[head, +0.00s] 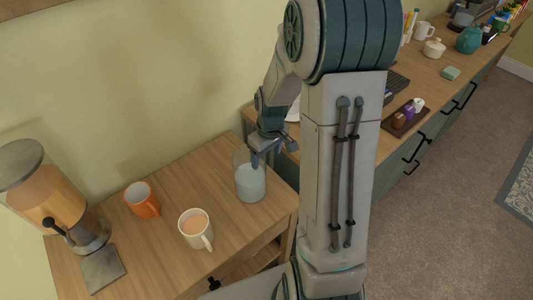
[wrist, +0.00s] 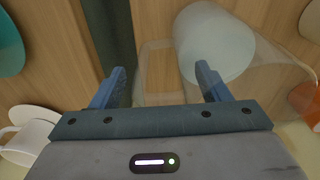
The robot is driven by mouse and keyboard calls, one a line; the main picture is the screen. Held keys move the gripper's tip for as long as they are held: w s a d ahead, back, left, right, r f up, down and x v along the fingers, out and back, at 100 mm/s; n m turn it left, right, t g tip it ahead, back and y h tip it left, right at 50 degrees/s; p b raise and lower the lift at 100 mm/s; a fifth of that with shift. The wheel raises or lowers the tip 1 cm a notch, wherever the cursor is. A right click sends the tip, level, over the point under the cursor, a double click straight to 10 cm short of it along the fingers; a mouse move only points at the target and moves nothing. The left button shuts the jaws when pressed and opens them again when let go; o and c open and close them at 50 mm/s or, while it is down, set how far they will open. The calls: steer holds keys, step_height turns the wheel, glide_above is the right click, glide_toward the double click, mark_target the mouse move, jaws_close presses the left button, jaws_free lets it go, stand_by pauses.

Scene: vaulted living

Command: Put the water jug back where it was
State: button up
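The water jug (head: 250,184) is clear, with pale water in its lower part. It appears to stand upright on the small wooden cabinet (head: 165,255), near its back right corner. My gripper (head: 262,158) points down at the jug's upper right side. In the wrist view my gripper (wrist: 162,84) has its two fingers spread wide. The jug (wrist: 222,45) shows around the right finger, and a clear part of it, apparently the handle, lies between the fingers. I cannot tell whether either finger touches it.
On the cabinet are an orange mug (head: 143,203), a white mug of tea-coloured drink (head: 196,230), a drink dispenser (head: 50,200) and a grey square coaster (head: 102,268). A longer counter (head: 425,85) to the right holds a dark tray (head: 405,118), teal teapot (head: 469,40) and white pot (head: 434,48).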

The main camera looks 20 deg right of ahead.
steer(key=shift+r, duration=0.1)
step_height(320, 180, up, 12)
steer(key=s, duration=0.1)
steer(key=s+a+r+m+t, duration=0.1)
steer(key=s+a+r+m, duration=0.1)
steer(key=s, duration=0.5)
steer(key=s+a+r+m, duration=0.2)
steer(key=s+a, duration=0.2)
steer(key=s, duration=0.4)
steer(key=shift+s+t, duration=0.3)
steer(key=shift+t, duration=0.1)
stand_by(0.6)
